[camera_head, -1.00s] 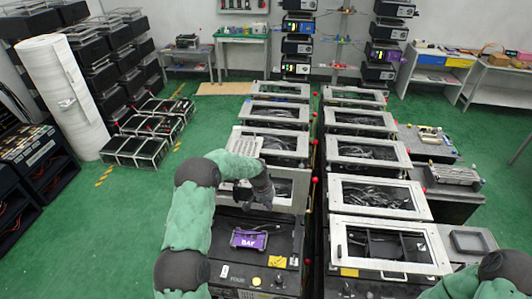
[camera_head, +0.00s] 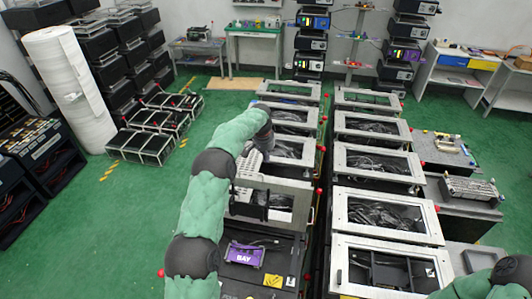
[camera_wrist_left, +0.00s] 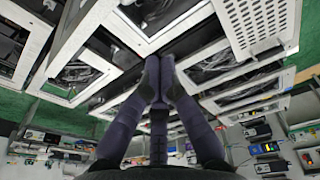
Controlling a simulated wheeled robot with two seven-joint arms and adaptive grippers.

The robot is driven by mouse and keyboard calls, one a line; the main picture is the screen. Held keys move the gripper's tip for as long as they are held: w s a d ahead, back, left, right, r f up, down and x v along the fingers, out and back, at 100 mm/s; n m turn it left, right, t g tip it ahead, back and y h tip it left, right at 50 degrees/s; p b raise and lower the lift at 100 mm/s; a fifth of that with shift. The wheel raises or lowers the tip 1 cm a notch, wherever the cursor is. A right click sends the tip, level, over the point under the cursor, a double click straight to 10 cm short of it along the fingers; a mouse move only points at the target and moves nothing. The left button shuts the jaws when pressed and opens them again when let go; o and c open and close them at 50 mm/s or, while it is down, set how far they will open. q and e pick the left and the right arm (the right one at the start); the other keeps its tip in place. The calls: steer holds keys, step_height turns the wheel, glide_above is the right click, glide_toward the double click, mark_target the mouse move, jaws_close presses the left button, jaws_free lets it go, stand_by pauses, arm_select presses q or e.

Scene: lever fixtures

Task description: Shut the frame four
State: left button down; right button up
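The fixtures stand in two rows, each with a pale rectangular frame on top. My right gripper is out of view.
The right row's frames (camera_head: 384,240) lie flat close beside the left row, with a narrow gap and red knobs between. A white roll (camera_head: 70,85) and black crates stand at left. Green floor (camera_head: 125,215) is open left of the fixtures. Grey benches stand at right.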

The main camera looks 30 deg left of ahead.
arm_select(q)
steer(key=s+f+p, duration=0.2)
steer(key=f, duration=0.1)
steer(key=s+f+p, duration=0.1)
steer(key=f, duration=0.1)
steer(key=shift+d, duration=0.15)
stand_by(0.4)
stand_by(0.4)
